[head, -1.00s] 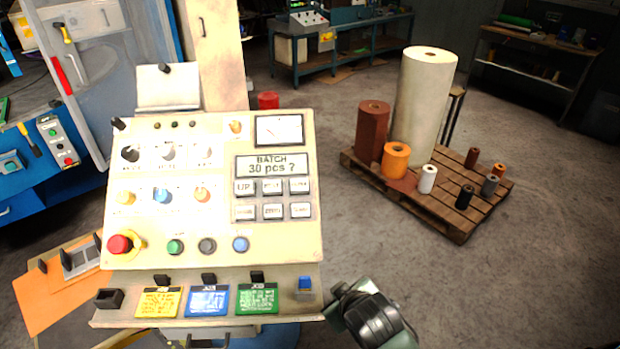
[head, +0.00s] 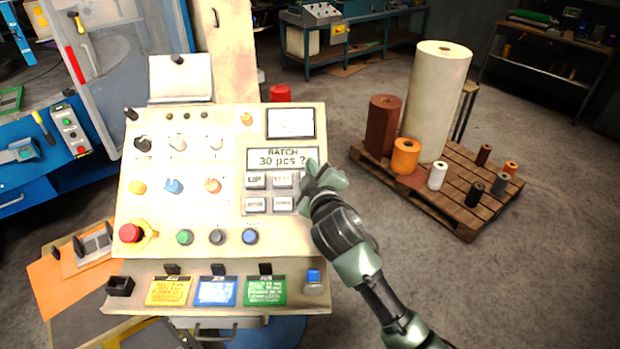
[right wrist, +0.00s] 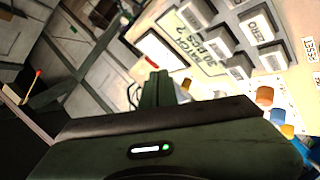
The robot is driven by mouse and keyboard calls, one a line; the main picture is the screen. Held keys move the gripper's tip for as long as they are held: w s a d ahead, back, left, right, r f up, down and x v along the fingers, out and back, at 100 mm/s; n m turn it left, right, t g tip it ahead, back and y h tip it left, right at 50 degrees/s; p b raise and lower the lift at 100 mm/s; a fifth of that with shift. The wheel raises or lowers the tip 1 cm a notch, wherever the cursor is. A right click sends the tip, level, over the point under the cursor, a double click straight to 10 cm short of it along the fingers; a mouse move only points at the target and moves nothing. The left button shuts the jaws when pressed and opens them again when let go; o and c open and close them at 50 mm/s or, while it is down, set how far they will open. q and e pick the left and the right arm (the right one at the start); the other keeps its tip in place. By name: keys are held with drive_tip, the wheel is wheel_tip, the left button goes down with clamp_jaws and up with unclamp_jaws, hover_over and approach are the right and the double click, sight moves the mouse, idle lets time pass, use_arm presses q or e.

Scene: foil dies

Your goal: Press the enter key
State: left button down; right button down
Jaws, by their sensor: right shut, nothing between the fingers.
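The control panel (head: 285,228) has a display (head: 283,159) reading "BATCH 30 pcs ?". Below it is a keypad of grey keys in two rows. The UP key (head: 256,180) is at its top left; the smaller labels are mostly too blurred to read, so I cannot tell which is enter. My right gripper (head: 312,172) is shut and empty, in front of the keypad's right column, which it largely hides. I cannot tell whether it touches a key. In the right wrist view, the ZERO key (right wrist: 257,25) shows beyond the dark fingers (right wrist: 156,90). My left gripper is out of view.
A red mushroom button (head: 129,233) and several coloured knobs sit left of and below the keypad. A ledge with label cards (head: 215,291) juts out below. A pallet (head: 450,215) with foil rolls stands to the right, with open floor around it.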

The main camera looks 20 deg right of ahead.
drive_tip(key=shift+f, duration=0.1)
drive_tip(key=w+f+b, duration=0.1)
drive_tip(key=f+b, duration=0.1)
drive_tip(key=w+f+b, duration=0.1)
drive_tip(key=f+b, duration=0.1)
drive_tip(key=w+d+f+b, duration=0.1)
drive_tip(key=w+f+b, duration=0.1)
drive_tip(key=b, duration=0.1)
drive_tip(key=shift+w+d+f+b, duration=0.15)
drive_tip(key=shift+w+f+b, duration=0.2)
drive_tip(key=shift+w+f, duration=0.15)
drive_tip(key=shift+f, duration=0.15)
idle(1.7)
drive_tip(key=shift+w+d+f, duration=0.1)
drive_tip(key=shift+w+f, duration=0.05)
drive_tip(key=shift+f, duration=0.05)
drive_tip(key=shift+w+f+b, duration=0.3)
drive_tip(key=shift+f+b, duration=0.2)
idle(0.8)
drive_tip(key=shift+r, duration=0.1)
drive_tip(key=shift+s+r+p, duration=0.55)
drive_tip(key=shift+r+p, duration=0.15)
drive_tip(key=shift+p, duration=0.3)
